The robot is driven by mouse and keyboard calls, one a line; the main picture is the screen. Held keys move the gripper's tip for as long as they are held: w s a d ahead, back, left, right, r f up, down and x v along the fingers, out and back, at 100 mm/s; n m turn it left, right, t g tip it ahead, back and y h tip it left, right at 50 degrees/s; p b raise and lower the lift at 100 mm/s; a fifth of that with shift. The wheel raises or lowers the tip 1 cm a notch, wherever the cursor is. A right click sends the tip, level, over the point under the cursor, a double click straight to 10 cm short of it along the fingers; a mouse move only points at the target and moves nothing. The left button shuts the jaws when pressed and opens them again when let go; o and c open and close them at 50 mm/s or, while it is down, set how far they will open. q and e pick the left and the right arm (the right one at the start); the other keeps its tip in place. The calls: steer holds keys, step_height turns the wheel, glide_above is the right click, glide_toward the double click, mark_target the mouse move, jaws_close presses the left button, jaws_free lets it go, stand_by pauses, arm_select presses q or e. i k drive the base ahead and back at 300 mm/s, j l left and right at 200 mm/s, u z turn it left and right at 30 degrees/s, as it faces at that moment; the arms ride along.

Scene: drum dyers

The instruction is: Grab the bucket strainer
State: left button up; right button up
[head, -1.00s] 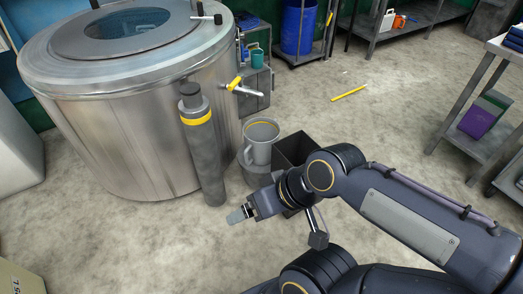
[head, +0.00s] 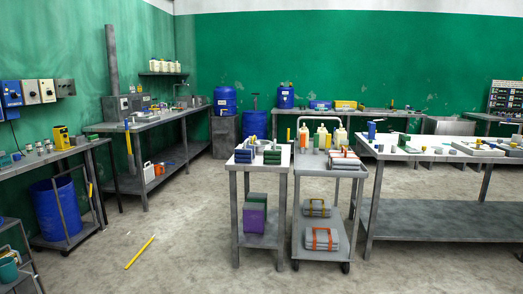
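No bucket strainer can be made out in the head view. Neither of my grippers nor my arms shows in it. A small teal container (head: 8,270) sits on a dark stand at the lower left edge, partly cut off; I cannot tell whether a strainer is with it.
A yellow stick (head: 139,252) lies on the floor at the left. A small table (head: 262,240) and a wheeled cart (head: 330,172) stand in the middle, with a long table (head: 440,218) to the right. A blue barrel (head: 62,208) stands at the left.

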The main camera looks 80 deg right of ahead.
mark_target(260, 145)
steer(key=z, duration=2.8)
